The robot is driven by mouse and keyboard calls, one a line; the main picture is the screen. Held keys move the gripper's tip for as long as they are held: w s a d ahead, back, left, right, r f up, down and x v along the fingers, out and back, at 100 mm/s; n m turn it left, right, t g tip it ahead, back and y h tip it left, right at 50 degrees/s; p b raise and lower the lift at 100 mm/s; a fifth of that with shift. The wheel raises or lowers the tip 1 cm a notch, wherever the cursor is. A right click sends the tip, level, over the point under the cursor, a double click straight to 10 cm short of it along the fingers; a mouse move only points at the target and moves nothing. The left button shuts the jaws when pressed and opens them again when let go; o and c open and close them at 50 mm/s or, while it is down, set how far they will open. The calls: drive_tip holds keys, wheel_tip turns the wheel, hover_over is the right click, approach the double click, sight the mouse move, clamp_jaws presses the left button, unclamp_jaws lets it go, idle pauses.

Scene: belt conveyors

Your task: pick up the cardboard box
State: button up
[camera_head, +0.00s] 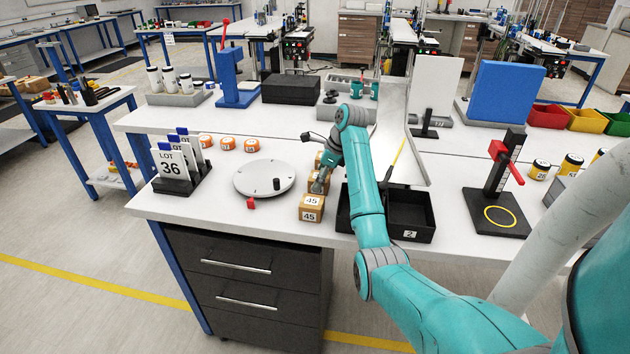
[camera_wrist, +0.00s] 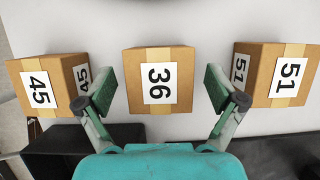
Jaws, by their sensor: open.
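Three small cardboard boxes stand in a row on the white bench. In the wrist view, the box labelled 36 (camera_wrist: 187,58) is in the middle, the box labelled 45 (camera_wrist: 65,66) at left and the box labelled 51 (camera_wrist: 259,72) at right. In the head view, the 45 box (camera_head: 312,207) is nearest the bench's front edge; my gripper (camera_head: 321,180) partly hides the boxes behind it. In the wrist view, my gripper (camera_wrist: 160,90) is open, its fingers on either side of the 36 box with gaps. It holds nothing.
A round grey turntable (camera_head: 262,175) and a LOT 36 card holder (camera_head: 174,184) are left of the boxes. A black bin (camera_head: 411,232) stands close on the right. A red-clamped stand (camera_head: 497,215) is farther right.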

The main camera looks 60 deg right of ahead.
drive_tip(key=c, duration=1.3)
